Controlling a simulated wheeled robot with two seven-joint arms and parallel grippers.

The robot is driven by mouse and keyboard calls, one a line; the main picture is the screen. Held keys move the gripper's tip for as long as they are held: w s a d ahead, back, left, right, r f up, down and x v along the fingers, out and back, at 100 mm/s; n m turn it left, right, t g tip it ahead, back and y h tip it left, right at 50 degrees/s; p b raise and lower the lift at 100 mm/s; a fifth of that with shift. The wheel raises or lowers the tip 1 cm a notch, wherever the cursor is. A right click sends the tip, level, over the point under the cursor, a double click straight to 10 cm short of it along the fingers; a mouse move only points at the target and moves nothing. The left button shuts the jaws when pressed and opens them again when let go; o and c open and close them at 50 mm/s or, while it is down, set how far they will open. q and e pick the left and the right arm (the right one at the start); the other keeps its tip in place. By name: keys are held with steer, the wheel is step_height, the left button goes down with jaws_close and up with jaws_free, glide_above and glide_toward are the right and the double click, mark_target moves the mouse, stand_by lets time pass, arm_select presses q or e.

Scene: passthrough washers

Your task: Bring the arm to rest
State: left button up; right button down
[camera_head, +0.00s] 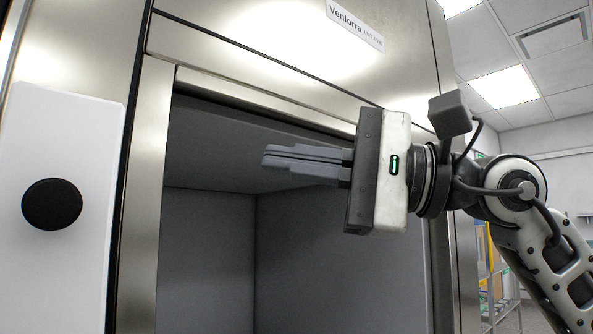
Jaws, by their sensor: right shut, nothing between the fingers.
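My right gripper (268,157) is raised in front of the open washer chamber (215,240), with its grey fingers pointing left. The fingers lie together and hold nothing. My right arm (550,250) comes in from the lower right and is bent at the wrist. My left gripper is not in the picture.
The steel washer frame (150,190) surrounds the opening, with a label (355,22) on its upper panel. A white panel with a black round knob (52,204) stands at the left. A rack (497,285) shows in the room behind at the right.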

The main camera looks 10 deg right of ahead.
steer(key=shift+d, duration=0.1)
stand_by(0.5)
steer(key=w+d+f+n+t+h, duration=0.1)
steer(key=w+f+n+t+h, duration=0.25)
steer(key=f+n, duration=0.7)
steer(key=w+d+f+n+t+h, duration=0.2)
steer(key=w+f+n+t, duration=0.25)
steer(key=f+n, duration=0.65)
steer(key=w+d+f+n+t+h, duration=0.1)
steer(key=w+f+n+t+h, duration=0.3)
steer(key=f, duration=1.2)
steer(key=s+d+f+m+g+h, duration=0.1)
steer(key=s+f+m+h, duration=0.15)
steer(key=f+m, duration=0.45)
steer(key=s+d+f+m+g+h, duration=0.1)
steer(key=s+f+m+h, duration=0.2)
steer(key=f, duration=0.8)
steer(key=s+f+m+g, duration=0.6)
steer(key=s+f+m, duration=0.1)
steer(key=s+f, duration=0.7)
steer(key=shift+s, duration=0.55)
steer(key=shift+f, duration=0.1)
